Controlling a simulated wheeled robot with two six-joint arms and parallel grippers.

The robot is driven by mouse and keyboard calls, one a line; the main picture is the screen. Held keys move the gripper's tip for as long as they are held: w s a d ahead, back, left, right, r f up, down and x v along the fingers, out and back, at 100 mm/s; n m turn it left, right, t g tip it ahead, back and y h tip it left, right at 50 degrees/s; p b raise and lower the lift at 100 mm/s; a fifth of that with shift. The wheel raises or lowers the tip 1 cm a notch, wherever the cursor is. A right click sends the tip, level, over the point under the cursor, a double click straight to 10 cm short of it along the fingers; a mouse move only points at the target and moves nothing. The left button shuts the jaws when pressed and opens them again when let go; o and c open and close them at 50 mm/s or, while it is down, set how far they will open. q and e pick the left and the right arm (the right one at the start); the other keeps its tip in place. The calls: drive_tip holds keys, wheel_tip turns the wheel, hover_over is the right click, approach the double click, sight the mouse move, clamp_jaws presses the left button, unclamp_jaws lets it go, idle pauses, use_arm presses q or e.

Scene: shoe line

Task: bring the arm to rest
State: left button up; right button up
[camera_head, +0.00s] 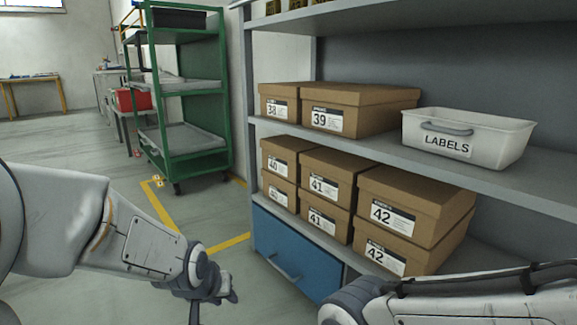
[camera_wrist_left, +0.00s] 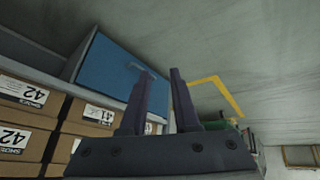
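My left arm comes in from the left of the head view, and its gripper (camera_head: 222,291) hangs low over the floor, in front of and left of the blue drawer. In the left wrist view the two dark fingers of this gripper (camera_wrist_left: 160,72) stand apart with nothing between them. It is open and empty. My right arm (camera_head: 460,302) crosses the lower right corner in front of the shelf. The right gripper is out of the frame.
A grey shelf (camera_head: 380,150) holds brown shoe boxes (camera_head: 360,108) and a white LABELS bin (camera_head: 465,140). The blue drawer (camera_head: 292,255) is below; it shows in the left wrist view (camera_wrist_left: 110,70). A green cart (camera_head: 185,105) stands behind. Floor (camera_head: 110,165) at left is clear.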

use_arm(q)
drive_tip(key=s+a+f+m+g+y+p, duration=0.1)
drive_tip(key=s+a+f+g, duration=0.1)
drive_tip(key=s, duration=0.3)
drive_tip(key=s+a+f+g, duration=0.2)
drive_tip(key=s+a, duration=0.1)
drive_tip(key=s, duration=0.2)
drive_tip(key=s+d+r+m+g+p, duration=0.1)
drive_tip(key=s+d+r+m+p, duration=0.3)
drive_tip(key=r+p, duration=0.5)
drive_tip(key=s+d+r+m+g+h+p, duration=0.1)
drive_tip(key=s+d+r+p, duration=0.4)
drive_tip(key=r+p, duration=0.5)
drive_tip(key=s+d+r+m+p, duration=0.3)
drive_tip(key=s+d+r+p, duration=0.25)
drive_tip(key=r, duration=0.65)
wheel_tip(320, 180, up, 36)
drive_tip(key=w+p, duration=0.1)
drive_tip(key=p, duration=3.5)
drive_tip(key=shift+a+f+n, duration=0.15)
drive_tip(key=shift+a+n, duration=0.15)
drive_tip(key=shift+a, duration=0.1)
